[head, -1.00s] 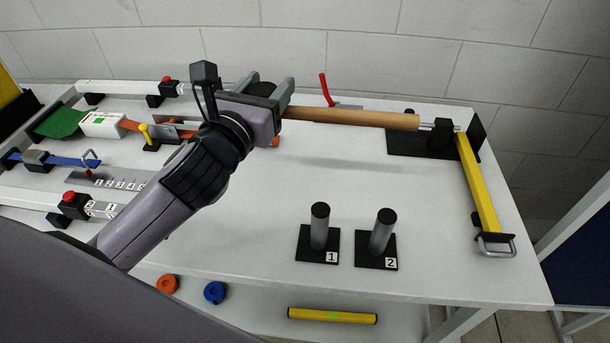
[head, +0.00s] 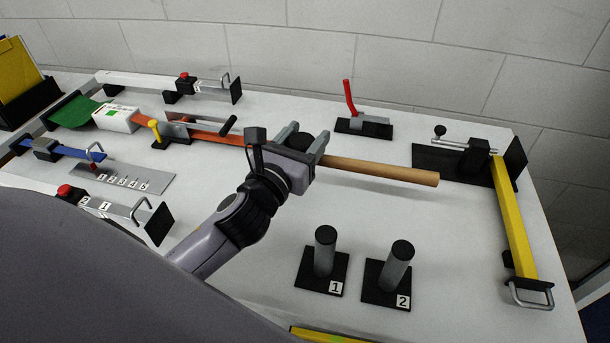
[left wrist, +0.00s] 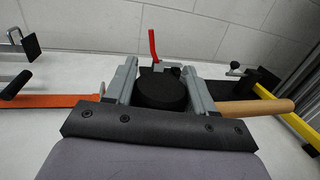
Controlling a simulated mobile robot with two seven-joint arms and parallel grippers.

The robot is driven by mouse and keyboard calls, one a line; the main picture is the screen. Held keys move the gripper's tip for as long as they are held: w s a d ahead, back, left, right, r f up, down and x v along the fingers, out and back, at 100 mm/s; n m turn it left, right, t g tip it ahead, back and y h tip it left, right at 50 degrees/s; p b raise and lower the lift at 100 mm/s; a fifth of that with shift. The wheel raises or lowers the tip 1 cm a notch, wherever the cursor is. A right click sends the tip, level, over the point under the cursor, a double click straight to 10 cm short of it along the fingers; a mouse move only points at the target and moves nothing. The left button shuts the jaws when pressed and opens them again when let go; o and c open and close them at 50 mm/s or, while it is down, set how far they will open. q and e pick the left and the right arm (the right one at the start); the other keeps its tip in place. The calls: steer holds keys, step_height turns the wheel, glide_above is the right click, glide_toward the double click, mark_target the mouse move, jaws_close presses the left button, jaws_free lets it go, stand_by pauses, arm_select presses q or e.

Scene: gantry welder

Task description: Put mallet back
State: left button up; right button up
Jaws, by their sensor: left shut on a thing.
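The mallet has a black round head and a light wooden handle (head: 385,172). My left gripper (head: 305,145) is shut on the mallet and holds it over the middle of the table, with the handle pointing right. In the left wrist view the black mallet head (left wrist: 162,92) sits between the two grey fingers, and the handle (left wrist: 255,106) sticks out to the right. The mallet appears to be above the table surface; the exact height is hard to tell. My right gripper is not in view.
Two black posts labelled 1 (head: 324,252) and 2 (head: 399,266) stand at the front. A red-handled clamp (head: 362,122) stands at the back. A yellow bar (head: 513,220) runs along the right side. An orange bar (head: 210,135) and a numbered plate (head: 122,180) lie at left.

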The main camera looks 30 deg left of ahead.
arm_select(q)
steer(key=shift+f+b, duration=1.1)
steer(key=shift+f, duration=2.45)
steer(key=shift+f, duration=0.1)
steer(key=o, duration=1.3)
steer(key=shift+f, duration=0.1)
steer(key=shift+s, duration=0.35)
steer(key=s+b, duration=0.2)
steer(key=s, duration=0.8)
steer(key=shift+s+d+f, duration=0.1)
steer(key=shift+s+d, duration=0.05)
steer(key=shift+s, duration=0.4)
